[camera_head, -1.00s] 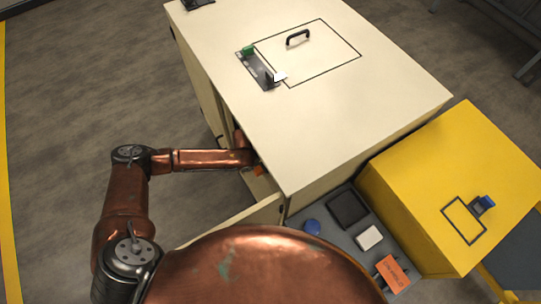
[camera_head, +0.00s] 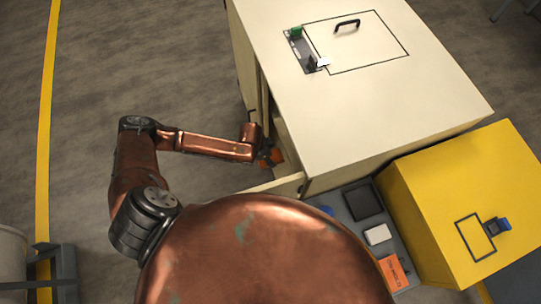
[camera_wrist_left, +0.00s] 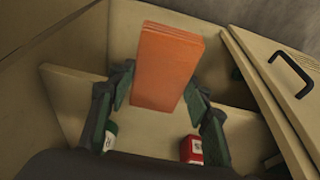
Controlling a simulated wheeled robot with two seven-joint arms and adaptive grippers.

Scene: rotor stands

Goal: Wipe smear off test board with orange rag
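The orange rag (camera_wrist_left: 165,65) is a flat, folded orange block in the left wrist view, between the two fingers of my left gripper (camera_wrist_left: 160,88). In the head view, the left gripper (camera_head: 268,158) and a bit of orange show beside the open side of the cream cabinet (camera_head: 390,105), partly hidden by my arm. I cannot pick out the test board with certainty; a small dark board (camera_head: 303,55) with a green block lies on the cabinet top. No smear is discernible. My right gripper is not in view.
An open cabinet door (camera_head: 280,184) stands near the gripper. In the wrist view, a red container (camera_wrist_left: 191,150) and a green-and-white one (camera_wrist_left: 110,135) are below the rag. A yellow box (camera_head: 465,190) and a grey tray (camera_head: 352,212) stand to the right.

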